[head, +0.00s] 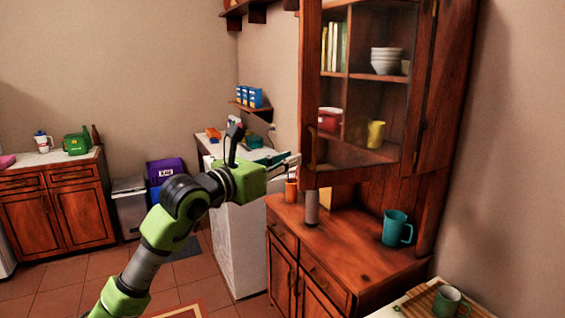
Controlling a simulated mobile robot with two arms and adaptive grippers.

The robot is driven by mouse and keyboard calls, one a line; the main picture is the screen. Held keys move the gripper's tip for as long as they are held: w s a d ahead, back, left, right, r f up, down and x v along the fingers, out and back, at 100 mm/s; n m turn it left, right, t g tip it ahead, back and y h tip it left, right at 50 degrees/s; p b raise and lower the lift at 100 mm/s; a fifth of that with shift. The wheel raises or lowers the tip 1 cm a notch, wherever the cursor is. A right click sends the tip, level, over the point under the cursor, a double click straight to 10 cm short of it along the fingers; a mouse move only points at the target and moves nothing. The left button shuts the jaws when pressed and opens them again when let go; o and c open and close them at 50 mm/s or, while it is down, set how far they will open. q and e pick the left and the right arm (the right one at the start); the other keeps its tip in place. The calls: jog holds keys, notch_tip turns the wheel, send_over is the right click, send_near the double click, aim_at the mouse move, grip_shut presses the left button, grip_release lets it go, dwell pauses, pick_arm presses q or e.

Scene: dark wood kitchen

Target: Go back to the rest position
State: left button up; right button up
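My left arm reaches in from the lower left, and its green wrist is raised in the middle of the view. My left gripper (290,162) points right, toward the left edge of the wall cabinet (309,70), close to the handle (312,149) of its glass door. I cannot tell whether it touches the cabinet. Its fingers are small and seen from the side, so their opening is unclear. I see nothing held in it. My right gripper is out of view.
A wooden counter (345,245) below the cabinet holds a teal pitcher (396,228). A green mug (446,300) stands on a mat at lower right. A white appliance (238,245) stands behind my arm. Tiled floor is open at left, before the far cabinet (60,215).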

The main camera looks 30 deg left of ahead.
pick_arm(q)
jog(key=shift+v, duration=0.75)
